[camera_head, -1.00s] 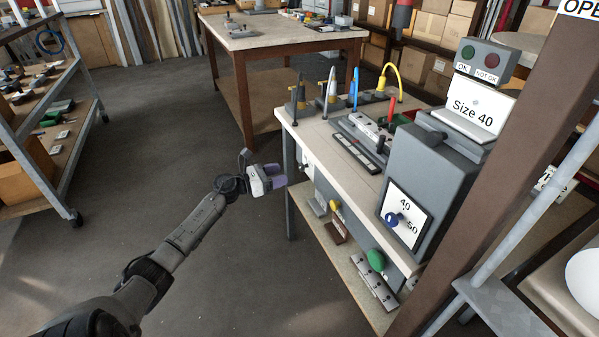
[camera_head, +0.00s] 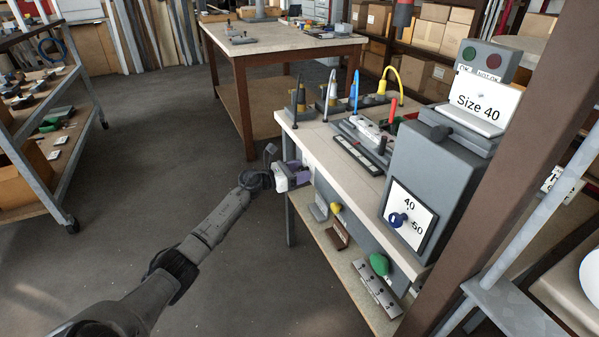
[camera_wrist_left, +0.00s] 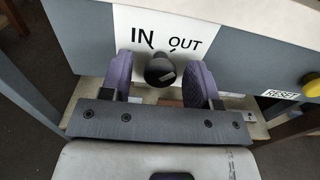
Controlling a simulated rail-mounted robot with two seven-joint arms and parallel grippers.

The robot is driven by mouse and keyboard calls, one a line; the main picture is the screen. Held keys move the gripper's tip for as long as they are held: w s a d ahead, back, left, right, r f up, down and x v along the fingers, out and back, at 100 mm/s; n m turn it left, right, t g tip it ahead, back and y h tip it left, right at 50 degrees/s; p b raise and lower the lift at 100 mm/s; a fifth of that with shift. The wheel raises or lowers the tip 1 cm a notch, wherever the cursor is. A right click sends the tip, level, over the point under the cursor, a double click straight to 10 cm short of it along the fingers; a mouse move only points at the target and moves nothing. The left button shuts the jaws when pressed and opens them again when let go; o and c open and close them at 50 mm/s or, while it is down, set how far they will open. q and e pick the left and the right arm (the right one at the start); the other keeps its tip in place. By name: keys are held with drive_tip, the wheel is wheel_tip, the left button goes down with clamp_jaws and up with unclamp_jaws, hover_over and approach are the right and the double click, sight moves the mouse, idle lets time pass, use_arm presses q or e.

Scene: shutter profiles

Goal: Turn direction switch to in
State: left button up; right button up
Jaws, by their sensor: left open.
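The direction switch (camera_wrist_left: 160,70) is a black round knob on a white plate (camera_wrist_left: 190,22) marked IN and OUT, seen in the left wrist view. A small dark mark beside the knob points up toward OUT. My left gripper (camera_wrist_left: 160,80) is open, with one purple finger on each side of the knob; I cannot tell whether either touches it. In the head view my left gripper (camera_head: 298,174) is at the left end of the workbench (camera_head: 330,165) and hides the switch. My right gripper is not in view.
A yellow RESET button (camera_wrist_left: 311,85) is right of the switch plate. A grey machine (camera_head: 432,165) with a blue size knob (camera_head: 397,220) stands on the bench.

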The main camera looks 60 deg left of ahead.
use_arm(q)
drive_tip(key=shift+c, duration=0.4)
drive_tip(key=c, duration=0.8)
drive_tip(key=shift+r, duration=0.1)
